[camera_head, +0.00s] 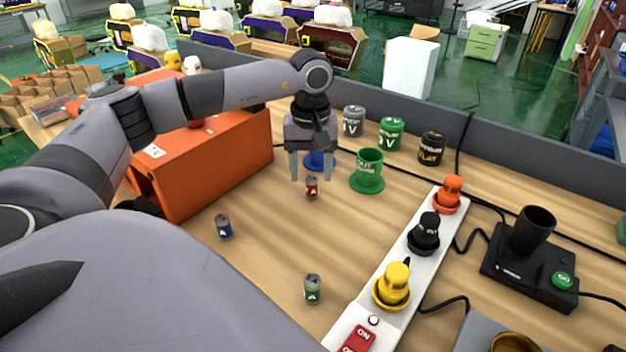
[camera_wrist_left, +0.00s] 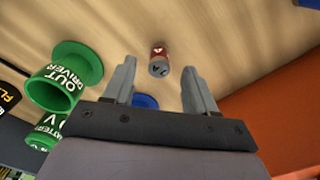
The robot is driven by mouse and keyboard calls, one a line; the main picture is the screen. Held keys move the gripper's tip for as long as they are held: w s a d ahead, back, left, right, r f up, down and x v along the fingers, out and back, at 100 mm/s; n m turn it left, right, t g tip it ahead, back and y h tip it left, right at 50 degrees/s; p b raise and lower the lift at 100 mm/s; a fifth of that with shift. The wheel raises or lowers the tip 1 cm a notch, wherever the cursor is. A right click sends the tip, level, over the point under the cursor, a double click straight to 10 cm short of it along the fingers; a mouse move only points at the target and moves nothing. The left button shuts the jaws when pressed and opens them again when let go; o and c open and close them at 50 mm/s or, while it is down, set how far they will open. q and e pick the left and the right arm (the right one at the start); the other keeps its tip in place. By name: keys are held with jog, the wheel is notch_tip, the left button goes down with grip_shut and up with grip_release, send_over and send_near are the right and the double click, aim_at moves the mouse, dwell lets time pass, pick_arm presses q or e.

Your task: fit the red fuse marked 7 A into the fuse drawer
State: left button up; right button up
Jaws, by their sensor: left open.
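The red fuse (camera_head: 311,187) is a small can-shaped piece with a grey end, standing on the wooden table. In the left wrist view the fuse (camera_wrist_left: 158,58) shows an "A" mark; I cannot read the full rating. My left gripper (camera_head: 310,177) points down with its fingers open at the red fuse. In the left wrist view the fuse appears between the open fingertips of the gripper (camera_wrist_left: 159,69), with gaps on both sides, so it is not gripped. I cannot pick out the fuse drawer for certain. My right gripper is not in view.
A blue fuse (camera_head: 223,227) and a green fuse (camera_head: 313,289) stand nearer me. A green cup (camera_head: 369,170) and a blue piece (camera_head: 320,160) are close to the gripper. An orange box (camera_head: 205,165) stands left, and a white strip (camera_head: 405,265) with coloured plugs lies right.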

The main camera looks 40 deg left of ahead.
aim_at(311, 178)
pick_arm(q)
jog(key=shift+f, duration=1.6)
grip_shut()
jog(key=shift+r, duration=0.1)
notch_tip(311, 178, up, 20)
jog(key=p, duration=0.1)
jog(key=shift+p, duration=0.3)
